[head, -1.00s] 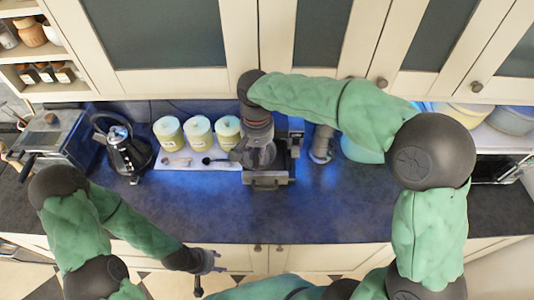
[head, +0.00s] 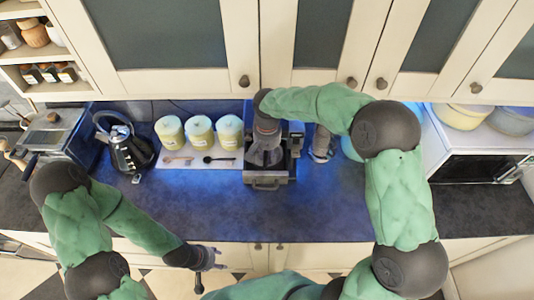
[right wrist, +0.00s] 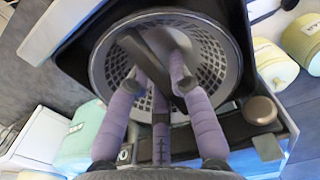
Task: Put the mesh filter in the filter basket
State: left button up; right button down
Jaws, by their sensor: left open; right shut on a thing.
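The mesh filter (right wrist: 213,62) is a round grey bowl with a perforated wall and a broad rim. My right gripper (right wrist: 158,68) points down into it, its purple fingers closed around the dark bar across its middle. Around the filter is a dark, open housing (right wrist: 72,62), where the filter basket appears to be; how deep the filter sits in it I cannot tell. In the head view my right gripper (head: 265,153) is over the coffee maker (head: 268,182) and hides the filter. My left gripper (head: 214,258) is open and empty in front of the counter edge.
Left of the coffee maker stand several pale yellow canisters (head: 200,133) and a white tray with spoons (head: 183,161). A black kettle (head: 126,150) is further left. A grey cylindrical item (head: 322,143) stands just right. The front counter (head: 190,205) is clear.

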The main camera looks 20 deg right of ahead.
jog(key=shift+s, duration=0.1)
jog(key=c, duration=1.1)
grip_release()
jog(key=shift+f, duration=0.1)
jog(key=shift+r, duration=0.2)
notch_tip(320, 180, up, 12)
